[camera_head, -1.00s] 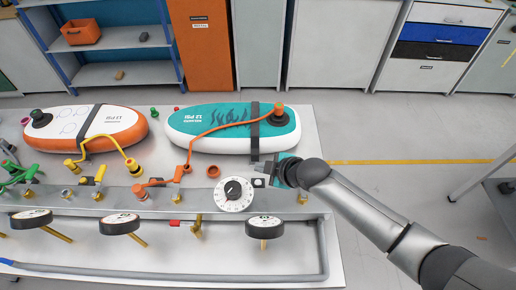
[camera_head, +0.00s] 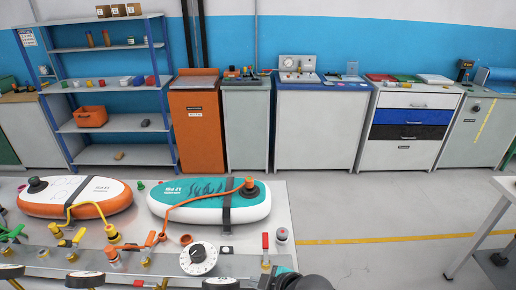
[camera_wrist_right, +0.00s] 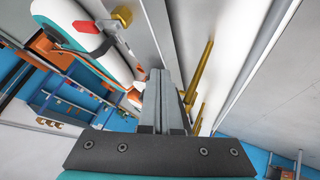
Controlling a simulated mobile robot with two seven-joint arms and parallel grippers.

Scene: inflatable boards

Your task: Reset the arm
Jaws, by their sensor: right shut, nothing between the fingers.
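My right gripper (camera_head: 268,281) shows at the bottom edge of the head view, to the right of the round white dial (camera_head: 198,258) and apart from it. Much of the arm behind it is out of the picture. In the right wrist view its two grey fingers (camera_wrist_right: 160,82) are together, with nothing between them. My left gripper is in neither view.
An orange-and-white board (camera_head: 112,191) and a teal-and-white board (camera_head: 185,205) lie strapped on the grey bench. A red-handled valve (camera_head: 265,243) stands close to my right gripper. Open floor (camera_head: 375,265) lies right of the bench. Shelves (camera_head: 105,88) and cabinets line the wall.

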